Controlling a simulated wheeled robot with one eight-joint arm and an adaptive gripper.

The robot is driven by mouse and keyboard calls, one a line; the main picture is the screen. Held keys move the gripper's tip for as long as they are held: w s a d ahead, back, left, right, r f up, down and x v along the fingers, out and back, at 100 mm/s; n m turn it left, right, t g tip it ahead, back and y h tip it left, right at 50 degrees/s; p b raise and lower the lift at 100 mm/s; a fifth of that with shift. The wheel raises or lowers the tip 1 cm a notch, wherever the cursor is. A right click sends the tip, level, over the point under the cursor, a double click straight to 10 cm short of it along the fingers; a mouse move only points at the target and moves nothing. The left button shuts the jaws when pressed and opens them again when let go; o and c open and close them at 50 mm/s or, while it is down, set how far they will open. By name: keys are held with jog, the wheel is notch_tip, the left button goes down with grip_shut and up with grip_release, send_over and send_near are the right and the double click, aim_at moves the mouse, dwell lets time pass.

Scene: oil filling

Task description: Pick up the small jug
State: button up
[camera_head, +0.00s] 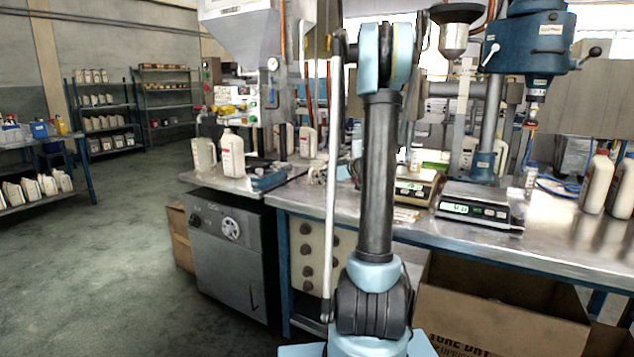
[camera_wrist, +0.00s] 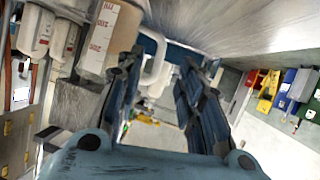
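In the wrist view a pale beige jug (camera_wrist: 114,38) with red scale marks is close at the upper left. Its white loop handle (camera_wrist: 158,64) shows between the two dark blue fingers of my gripper (camera_wrist: 160,68). The fingers are apart, and the left one overlaps the jug's lower edge in the picture. I cannot tell whether either finger touches the handle. In the head view a pale jug (camera_head: 204,154) stands at the left end of the metal bench; I cannot tell if it is the same one. My gripper is not clear there, behind my upright arm.
Two scales (camera_head: 480,208) and a blue drill press (camera_head: 530,45) are on the bench (camera_head: 335,205). White bottles (camera_head: 599,183) stand at the right. An open cardboard box (camera_head: 505,318) is below. The floor at left is clear.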

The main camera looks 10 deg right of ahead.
jog(key=shift+x, duration=2.65)
jog(key=shift+r, duration=0.1)
grip_shut()
